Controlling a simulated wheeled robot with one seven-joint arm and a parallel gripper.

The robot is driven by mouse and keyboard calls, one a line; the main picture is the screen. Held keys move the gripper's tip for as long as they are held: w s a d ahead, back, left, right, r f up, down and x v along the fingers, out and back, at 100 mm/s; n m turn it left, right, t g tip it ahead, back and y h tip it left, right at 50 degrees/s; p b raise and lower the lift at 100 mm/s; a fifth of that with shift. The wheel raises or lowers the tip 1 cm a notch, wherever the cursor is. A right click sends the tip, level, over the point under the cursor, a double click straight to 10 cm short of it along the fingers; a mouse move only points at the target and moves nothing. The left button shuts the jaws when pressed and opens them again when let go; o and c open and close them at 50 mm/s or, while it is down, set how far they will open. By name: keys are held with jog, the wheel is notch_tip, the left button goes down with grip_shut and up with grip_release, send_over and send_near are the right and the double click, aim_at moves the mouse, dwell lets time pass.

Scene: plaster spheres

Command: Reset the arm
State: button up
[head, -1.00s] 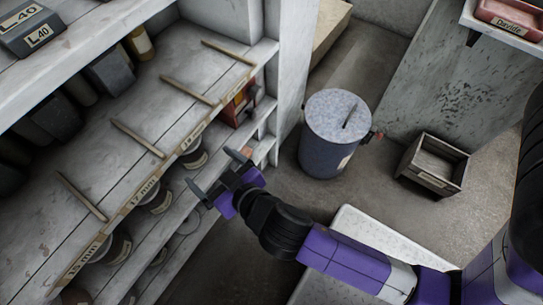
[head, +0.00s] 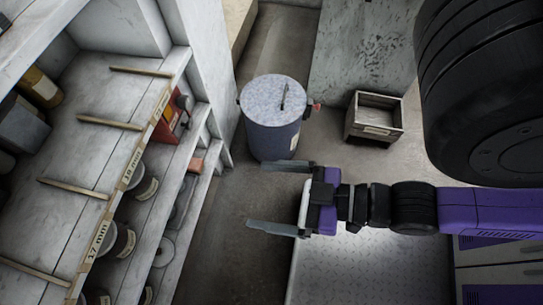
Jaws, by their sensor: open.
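My gripper (head: 280,197) is open, with its two grey fingers pointing left and nothing between them. It hangs in the aisle, right of the shelf unit and apart from it. My purple and black arm reaches in from the right edge of the head view. A large black arm part of mine fills the upper right and hides what is behind it.
The shelf unit (head: 72,165) on the left has wooden dividers and labelled spools below its edge. A lidded grey bin (head: 272,130) stands on the floor beyond my gripper. A wooden crate (head: 374,117) sits right of it. Floor between shelf and gripper is clear.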

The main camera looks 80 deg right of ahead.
jog(key=shift+s+d+r, duration=0.1)
jog(key=shift+s+r, duration=0.15)
jog(key=shift+r, duration=0.05)
notch_tip(320, 180, up, 19)
jog(key=p, duration=1.9)
jog(key=shift+r, duration=0.15)
